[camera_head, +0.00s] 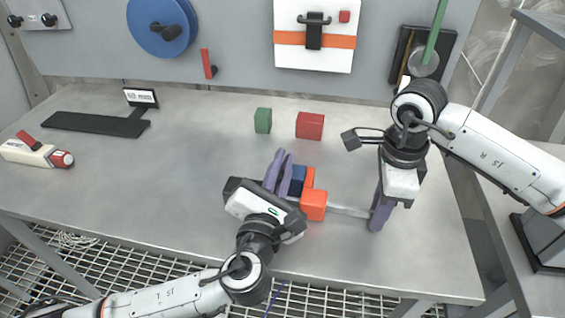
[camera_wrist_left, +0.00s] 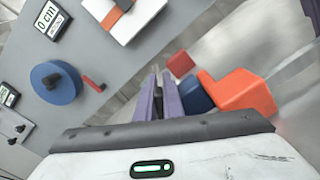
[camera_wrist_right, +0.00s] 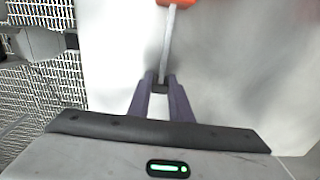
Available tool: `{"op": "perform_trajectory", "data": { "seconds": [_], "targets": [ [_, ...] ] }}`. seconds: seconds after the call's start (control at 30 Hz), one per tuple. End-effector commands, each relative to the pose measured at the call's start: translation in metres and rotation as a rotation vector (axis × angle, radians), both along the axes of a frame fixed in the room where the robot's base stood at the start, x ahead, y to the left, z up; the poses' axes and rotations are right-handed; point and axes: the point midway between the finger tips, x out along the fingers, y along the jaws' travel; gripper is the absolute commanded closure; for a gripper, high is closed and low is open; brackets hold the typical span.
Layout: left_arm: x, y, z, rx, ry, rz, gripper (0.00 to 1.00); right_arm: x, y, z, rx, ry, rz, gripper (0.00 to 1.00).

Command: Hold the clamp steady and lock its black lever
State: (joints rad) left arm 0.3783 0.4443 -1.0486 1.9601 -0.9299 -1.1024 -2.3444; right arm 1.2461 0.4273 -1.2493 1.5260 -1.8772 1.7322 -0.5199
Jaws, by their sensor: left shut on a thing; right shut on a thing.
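The clamp (camera_head: 313,204) has an orange body with a dark blue part (camera_head: 298,180) beside it and a thin steel bar (camera_head: 347,210) running right. My left gripper (camera_head: 279,167) is shut beside the blue part; a narrow dark piece (camera_wrist_left: 158,100) shows between its fingers. My right gripper (camera_head: 379,216) points down and is shut on the far end of the steel bar. In the right wrist view a small dark piece (camera_wrist_right: 160,88) sits at that end between the fingers. I cannot tell which dark piece is the black lever.
A green block (camera_head: 263,120) and a red block (camera_head: 310,125) stand behind the clamp on the grey table (camera_head: 180,190). A black plate with a display (camera_head: 95,124) and a white-red tool (camera_head: 38,153) lie at left. Panels hang behind. The table's left middle is clear.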

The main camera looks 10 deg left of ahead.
Motion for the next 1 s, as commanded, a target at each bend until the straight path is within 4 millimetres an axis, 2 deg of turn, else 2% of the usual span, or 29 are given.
{"op": "perform_trajectory", "data": {
  "seconds": [0.27,1.0],
  "targets": [
    [0.0,0.005,0.002,-0.152,0.006,0.0,1.0,0.0,0.0,0.0,0.001,-0.001,-0.001,1.0],
    [0.0,0.029,0.004,-0.84,0.023,0.0,1.0,0.0,0.0,0.0,0.0,-0.001,-0.001,1.0]
  ]
}}
